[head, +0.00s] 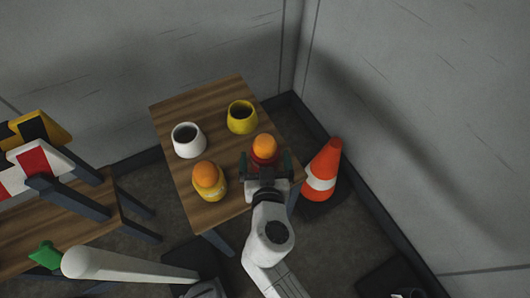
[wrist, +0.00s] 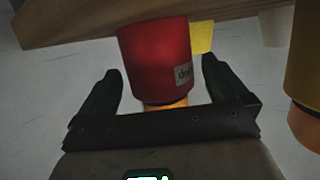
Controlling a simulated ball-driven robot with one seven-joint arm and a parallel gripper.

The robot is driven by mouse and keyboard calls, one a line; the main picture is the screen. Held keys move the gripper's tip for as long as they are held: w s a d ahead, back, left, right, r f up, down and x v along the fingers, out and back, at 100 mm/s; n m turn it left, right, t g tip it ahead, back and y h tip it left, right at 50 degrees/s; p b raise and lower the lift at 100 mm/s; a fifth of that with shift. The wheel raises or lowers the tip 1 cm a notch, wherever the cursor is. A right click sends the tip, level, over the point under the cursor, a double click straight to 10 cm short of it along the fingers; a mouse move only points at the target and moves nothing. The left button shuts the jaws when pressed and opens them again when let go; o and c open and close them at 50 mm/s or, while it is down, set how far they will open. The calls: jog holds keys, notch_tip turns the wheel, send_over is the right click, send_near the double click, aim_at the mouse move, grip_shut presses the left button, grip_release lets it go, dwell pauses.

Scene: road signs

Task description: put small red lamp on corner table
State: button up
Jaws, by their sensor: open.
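The small red lamp (head: 263,158) has a red body and an orange top. It stands at the right side of the wooden corner table (head: 225,95), though its contact with the top is hidden in the head view. In the wrist view the red lamp (wrist: 155,62) appears upside down, with a partly visible label on its body. My gripper (head: 265,165) is open, with one finger on each side of the lamp. In the wrist view my gripper (wrist: 162,68) shows gaps between the fingers and the lamp.
A yellow lamp (head: 218,188) with an orange top stands left of my gripper. A white pot (head: 188,145) and a yellow pot (head: 242,120) stand farther back. An orange-white cone (head: 322,170) is right of the table, near the walls. Another table (head: 60,235) is at left.

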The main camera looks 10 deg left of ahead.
jog(key=v, duration=0.9)
jog(key=shift+s, duration=0.35)
jog(key=shift+r, duration=0.1)
jog(key=s+d+f+m+g+h, duration=0.1)
jog(key=d+f+m+g+h, duration=0.15)
jog(key=d, duration=0.85)
jog(key=d+f+m+g+h, duration=0.1)
jog(key=d+f+g+h, duration=0.25)
jog(key=d, duration=0.75)
jog(key=s+d+f+g+y, duration=0.1)
jog(key=s+d+g, duration=0.2)
jog(key=s, duration=0.4)
jog(key=s+d+f+n+g+y, duration=0.1)
jog(key=s+d+f+g+y, duration=0.1)
jog(key=s+d+g, duration=0.2)
jog(key=s, duration=0.3)
jog(key=shift+s+d+f+y, duration=0.25)
jog(key=shift+s+y, duration=0.05)
